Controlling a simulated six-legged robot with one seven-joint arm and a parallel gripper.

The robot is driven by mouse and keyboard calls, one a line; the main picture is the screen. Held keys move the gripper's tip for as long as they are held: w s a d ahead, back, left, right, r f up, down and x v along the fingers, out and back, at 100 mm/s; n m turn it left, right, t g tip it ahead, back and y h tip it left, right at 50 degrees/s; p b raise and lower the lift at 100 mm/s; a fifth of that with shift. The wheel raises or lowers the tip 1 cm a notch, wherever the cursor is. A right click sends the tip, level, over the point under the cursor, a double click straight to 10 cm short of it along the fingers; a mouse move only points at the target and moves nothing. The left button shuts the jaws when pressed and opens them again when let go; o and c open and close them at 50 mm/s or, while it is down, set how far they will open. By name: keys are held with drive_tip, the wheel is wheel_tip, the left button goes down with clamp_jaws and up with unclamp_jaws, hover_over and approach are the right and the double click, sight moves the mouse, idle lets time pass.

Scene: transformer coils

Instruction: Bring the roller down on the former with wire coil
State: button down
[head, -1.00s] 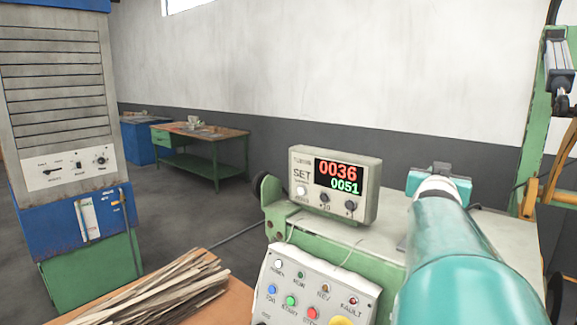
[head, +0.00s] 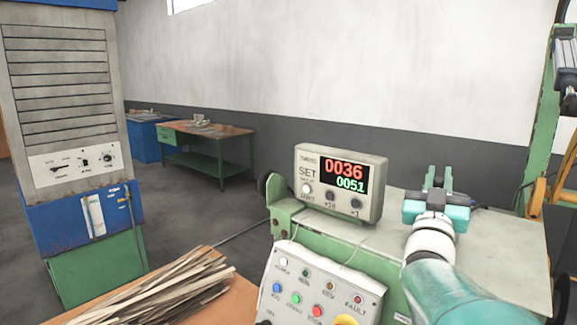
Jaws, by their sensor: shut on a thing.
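My gripper (head: 437,193) is over the green machine's pale top, right of the counter box. It is shut on a small green part (head: 438,178); the arm and jaws hide much of it, and I cannot tell whether it belongs to the roller. The former with wire coil cannot be made out. A grey cylindrical part (head: 565,75) sits on a green upright at the right edge; I cannot tell if it is the roller.
The counter box (head: 341,183) reads 0036 over 0051. A button panel (head: 318,290) stands in front. Wooden strips (head: 155,290) lie on a table at lower left. A blue and grey cabinet (head: 70,130) is at left. Orange parts (head: 560,190) stand at right.

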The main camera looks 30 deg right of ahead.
drive_tip(key=shift+s+a+f+n+t+h, duration=0.2)
drive_tip(key=shift+a+n+t+h, duration=0.1)
drive_tip(key=shift+a+t, duration=0.2)
drive_tip(key=shift+r, duration=0.1)
drive_tip(key=c, duration=1.3)
unclamp_jaws()
drive_tip(key=shift+f, duration=0.2)
